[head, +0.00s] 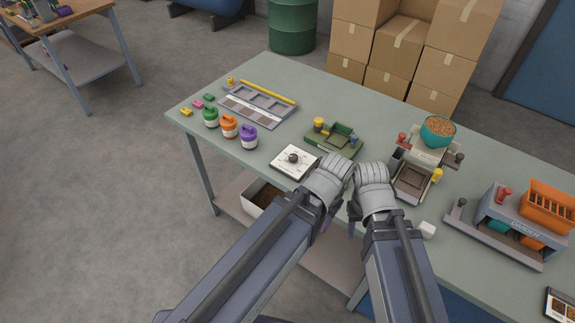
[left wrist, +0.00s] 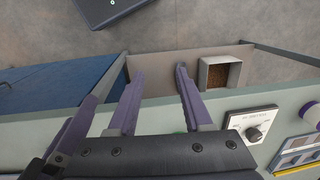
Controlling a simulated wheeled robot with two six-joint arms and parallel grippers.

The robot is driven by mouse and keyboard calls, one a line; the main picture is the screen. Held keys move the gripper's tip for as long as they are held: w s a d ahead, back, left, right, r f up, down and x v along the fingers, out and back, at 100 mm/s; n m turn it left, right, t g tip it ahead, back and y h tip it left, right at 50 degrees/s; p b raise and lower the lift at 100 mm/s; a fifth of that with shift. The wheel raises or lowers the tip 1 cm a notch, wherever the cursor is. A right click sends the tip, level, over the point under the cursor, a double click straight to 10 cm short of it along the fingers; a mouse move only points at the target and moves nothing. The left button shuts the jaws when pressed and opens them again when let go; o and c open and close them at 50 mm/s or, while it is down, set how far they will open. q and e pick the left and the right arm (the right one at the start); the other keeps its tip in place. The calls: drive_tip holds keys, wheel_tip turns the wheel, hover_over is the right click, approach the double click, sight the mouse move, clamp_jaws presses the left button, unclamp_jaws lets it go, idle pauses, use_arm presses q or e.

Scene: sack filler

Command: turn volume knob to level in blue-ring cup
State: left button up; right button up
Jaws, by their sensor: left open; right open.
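The dark volume knob (head: 293,158) sits on a white square panel (head: 283,168) near the table's front edge. The knob (left wrist: 254,134) also shows at the lower right of the left wrist view. My left gripper (head: 333,172) is to the right of the panel, apart from the knob. Its two purple fingers are spread and empty in the left wrist view (left wrist: 158,88). My right gripper (head: 372,174) is close beside it on the right, open, its fingertips mostly hidden by its housing. I cannot make out a blue-ring cup.
Green, orange and purple lidded pots (head: 228,126) stand left of the panel, before a grey tray (head: 262,117). A green device (head: 333,138) is behind. A machine with a teal bowl (head: 437,131) and an orange-topped unit (head: 545,205) stand right. A bin (head: 262,200) is below.

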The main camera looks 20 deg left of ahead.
use_arm(q)
drive_tip(key=shift+o, duration=0.8)
drive_tip(key=f+b, duration=0.1)
drive_tip(key=f, duration=0.2)
drive_tip(key=f+b, duration=0.1)
drive_tip(key=shift+w+a+f+b, duration=0.2)
drive_tip(key=shift+w+b, duration=0.05)
drive_tip(key=shift+b, duration=0.1)
drive_tip(key=shift+o, duration=0.9)
drive_tip(key=w+a+r+n+t+p, duration=0.1)
drive_tip(key=w+a+r+p, duration=0.1)
drive_tip(key=w, duration=0.3)
drive_tip(key=w+a+r+n+t+p, duration=0.1)
drive_tip(key=w+a+r+p, duration=0.1)
drive_tip(key=w, duration=0.3)
drive_tip(key=shift+w+a+r+h, duration=0.15)
drive_tip(key=shift+w+a+h, duration=0.15)
drive_tip(key=shift+a+h, duration=0.1)
drive_tip(key=n+t+p, duration=0.2)
drive_tip(key=t+p, duration=0.1)
drive_tip(key=p, duration=0.1)
approach(293, 157)
drive_tip(key=b+x, duration=0.7)
drive_tip(key=x, duration=0.1)
drive_tip(key=shift+w+f+b, duration=0.15)
drive_tip(key=shift+f+b, duration=0.1)
drive_tip(key=shift+b, duration=0.05)
use_arm(e)
wheel_tip(293, 157, down, 4)
drive_tip(key=shift+a, duration=0.15)
